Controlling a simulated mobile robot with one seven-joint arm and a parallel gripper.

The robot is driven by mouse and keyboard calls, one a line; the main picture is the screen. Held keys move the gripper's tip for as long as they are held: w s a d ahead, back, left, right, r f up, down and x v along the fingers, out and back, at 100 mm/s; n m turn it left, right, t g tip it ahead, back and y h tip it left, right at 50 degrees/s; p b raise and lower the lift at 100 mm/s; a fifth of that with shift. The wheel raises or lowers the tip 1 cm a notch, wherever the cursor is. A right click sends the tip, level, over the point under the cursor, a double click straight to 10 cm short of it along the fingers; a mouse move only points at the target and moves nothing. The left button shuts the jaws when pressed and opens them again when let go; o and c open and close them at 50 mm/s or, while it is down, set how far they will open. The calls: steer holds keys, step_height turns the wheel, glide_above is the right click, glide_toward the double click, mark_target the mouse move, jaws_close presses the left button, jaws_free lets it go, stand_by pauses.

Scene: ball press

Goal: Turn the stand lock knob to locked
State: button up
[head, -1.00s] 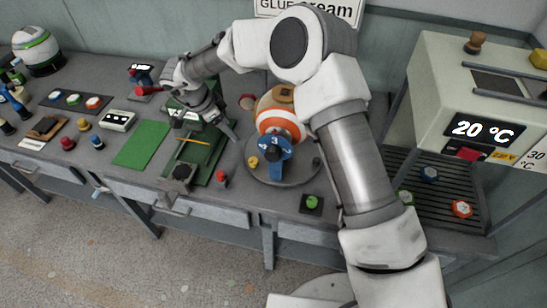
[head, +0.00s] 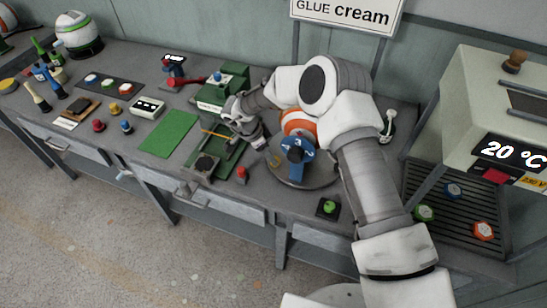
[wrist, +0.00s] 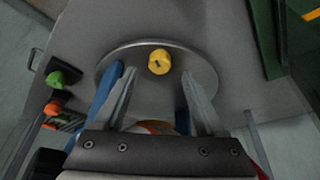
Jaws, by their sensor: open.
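The stand lock knob, a small yellow knob (wrist: 158,62) with a dark mark on top, sits near the edge of the round grey stand plate (wrist: 205,72). In the head view the knob is hard to make out beside my gripper (head: 264,146). My gripper (wrist: 159,76) is open and points down at the plate. In the wrist view its two fingers are on either side of the knob, with visible gaps. I cannot tell how far above the knob they are. The orange and white ball (head: 299,122) and blue clamp (head: 297,150) stand on the plate, partly hidden by my arm.
The green press (head: 228,92) stands left of the plate. A red knob (head: 242,173) and a green button (head: 328,207) are near the table's front edge. The 20 °C machine (head: 490,110) is at the right. A green mat (head: 170,134) lies further left.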

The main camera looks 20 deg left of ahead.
steer(key=shift+x, duration=2.25)
jaws_close()
